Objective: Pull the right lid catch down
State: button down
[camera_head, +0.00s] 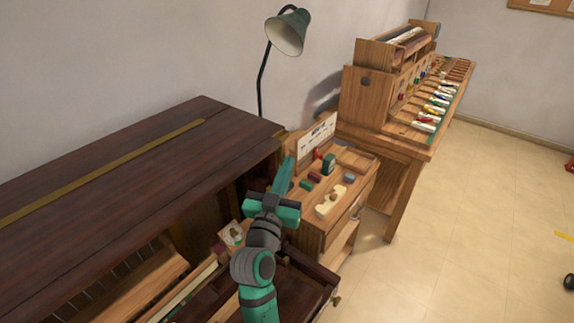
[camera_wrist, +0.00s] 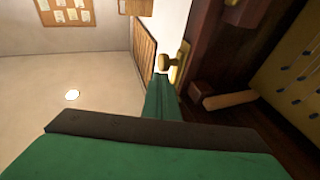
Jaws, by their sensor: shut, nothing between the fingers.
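The right lid catch (camera_wrist: 180,62) is a small brass fitting with a knob-like lever on the dark wood of the piano's inner end, near the top middle of the wrist view. My gripper (camera_wrist: 160,78) is shut and empty. Its green fingertips lie right beside the catch's lever; I cannot tell whether they touch it. In the head view my gripper (camera_head: 287,163) reaches to the right end of the dark brown piano (camera_head: 120,150). The catch cannot be made out there.
A wooden cabinet (camera_head: 308,236) with small parts on top stands right of the piano. A green lamp (camera_head: 288,34) is behind it. A long workbench (camera_head: 405,140) stands further back. In the wrist view a wooden peg (camera_wrist: 228,100) sits near the catch. The floor at right is mostly clear.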

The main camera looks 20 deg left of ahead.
jog(key=shift+f, duration=0.2)
jog(key=s+r, duration=0.1)
jog(key=s, duration=1)
jog(key=shift+s+r, duration=0.15)
jog(key=shift+s, duration=0.2)
jog(key=shift+w, duration=0.1)
